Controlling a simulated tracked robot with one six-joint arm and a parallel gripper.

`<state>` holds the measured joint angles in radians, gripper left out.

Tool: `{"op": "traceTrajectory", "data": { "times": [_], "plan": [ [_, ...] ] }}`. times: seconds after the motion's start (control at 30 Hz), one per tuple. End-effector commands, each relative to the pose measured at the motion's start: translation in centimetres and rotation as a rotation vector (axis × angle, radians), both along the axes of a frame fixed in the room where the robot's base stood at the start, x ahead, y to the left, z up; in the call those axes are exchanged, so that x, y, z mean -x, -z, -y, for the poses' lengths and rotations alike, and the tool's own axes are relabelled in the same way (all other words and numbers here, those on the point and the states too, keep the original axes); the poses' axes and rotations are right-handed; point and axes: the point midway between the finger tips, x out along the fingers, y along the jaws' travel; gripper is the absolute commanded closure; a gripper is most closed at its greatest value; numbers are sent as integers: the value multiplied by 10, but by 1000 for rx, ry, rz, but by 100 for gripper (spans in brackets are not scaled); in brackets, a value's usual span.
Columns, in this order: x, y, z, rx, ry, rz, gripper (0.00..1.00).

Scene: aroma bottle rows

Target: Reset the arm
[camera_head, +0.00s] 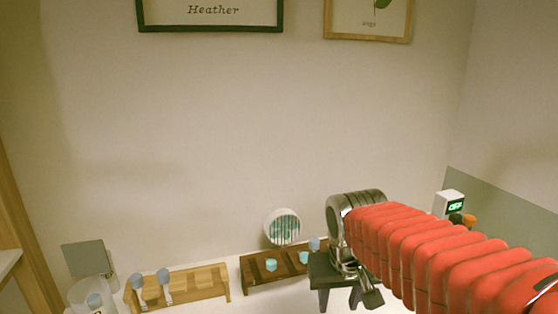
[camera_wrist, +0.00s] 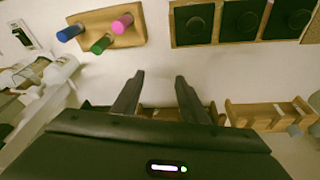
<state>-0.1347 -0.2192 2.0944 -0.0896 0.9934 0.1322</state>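My gripper (camera_head: 339,300) hangs at the end of my red ribbed arm in the head view, fingers pointing down, right beside the dark wooden rack. In the wrist view my gripper (camera_wrist: 159,76) has its two dark fingers spread apart with only the pale table between them, so it is open and empty. The dark rack (camera_head: 247,277) holds bottles with teal and blue caps. Part of that rack's right end is hidden behind my gripper.
A light wooden rack (camera_head: 203,288) with blue-grey-topped bottles stands left. A round white device (camera_head: 283,226) sits behind the racks. A box with a green display (camera_head: 455,205) is at right. In the wrist view, a board (camera_wrist: 92,28) carries blue, green and pink pegs.

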Motion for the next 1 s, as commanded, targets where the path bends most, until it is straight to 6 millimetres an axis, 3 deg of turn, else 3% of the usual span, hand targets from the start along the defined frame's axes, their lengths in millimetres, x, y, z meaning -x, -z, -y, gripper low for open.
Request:
{"op": "traceTrajectory", "data": {
  "times": [0.2,0.6,0.73,1.0],
  "plan": [
    [48,11,10,-18,-43,37,60],
    [121,28,25,-52,-12,120,60],
    [134,23,31,-54,9,161,60],
    [136,9,38,-52,30,211,60]
  ]
}}
